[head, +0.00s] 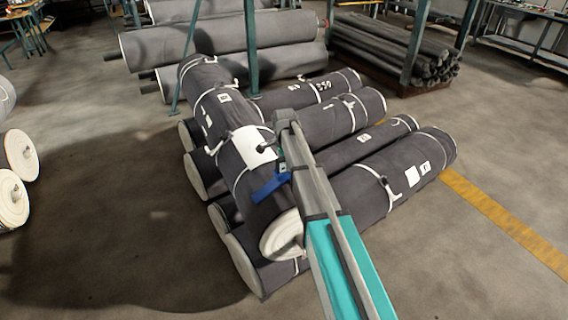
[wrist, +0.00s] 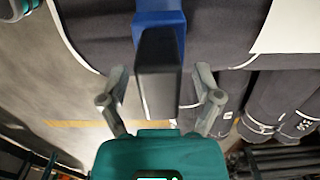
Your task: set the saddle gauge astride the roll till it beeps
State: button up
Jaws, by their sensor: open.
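The saddle gauge is a blue body (head: 270,187) with a black handle (wrist: 159,70). It lies against the upper dark grey roll (head: 213,100), which rests across several other rolls. In the wrist view the gauge's blue part (wrist: 160,18) meets the dark roll cloth (wrist: 105,35); whether it sits fully astride is unclear. My gripper (wrist: 160,82) is open, one grey finger on each side of the black handle, with gaps visible. In the head view my arm hides most of the gripper and part of the gauge.
Several banded grey rolls (head: 395,180) lie beneath the upper one. A rack of large rolls (head: 220,40) and a stack of dark rolls (head: 390,50) are behind. Bare floor (head: 110,220) is left; a yellow line (head: 505,220) runs right.

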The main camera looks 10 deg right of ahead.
jog(key=shift+r+p, duration=5.95)
jog(key=shift+r, duration=0.25)
jog(key=s, duration=1.4)
jog(key=shift+d, duration=0.3)
jog(key=s+d+r+n+p, duration=0.1)
jog(key=s+r+n+p, duration=0.1)
jog(key=s+n, duration=0.5)
jog(key=s+d+r+n+p, duration=0.1)
jog(key=s+d+n, duration=0.1)
jog(key=s+n, duration=0.5)
jog(key=shift+s+r+p, duration=0.35)
jog(key=shift+s, duration=0.25)
